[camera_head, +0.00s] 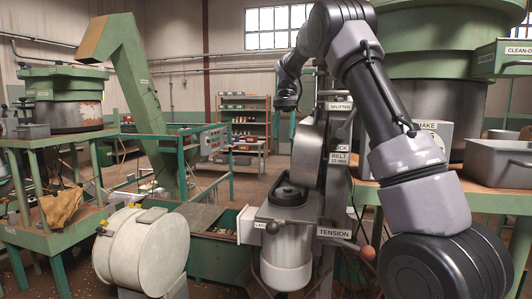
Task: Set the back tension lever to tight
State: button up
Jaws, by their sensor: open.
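A white label reading TENSION (335,233) is on the front of the machine at the centre. An orange-red ball knob (368,253) shows just right of and below this label. It may belong to a tension lever, but its shaft and setting cannot be made out, and my arm stands close beside it on the right. My arm rises from the lower right, bends at the top and reaches away. My gripper (287,105) is small and dark at its far end, high above and left of the TENSION label. It holds nothing that I can see and is well apart from the knob.
The machine's grey post (337,190) carries more labels, one reading BELT. A white canister (286,260) and a cream drum (140,250) stand in front. A green bin (215,258) is between them. A grey tray (497,162) is at right. Open floor shows farther back.

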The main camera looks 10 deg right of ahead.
aim_at(367, 253)
jog(key=k+j, duration=0.3)
jog(key=k, duration=0.15)
jog(key=k+j, duration=0.25)
jog(key=k, duration=0.2)
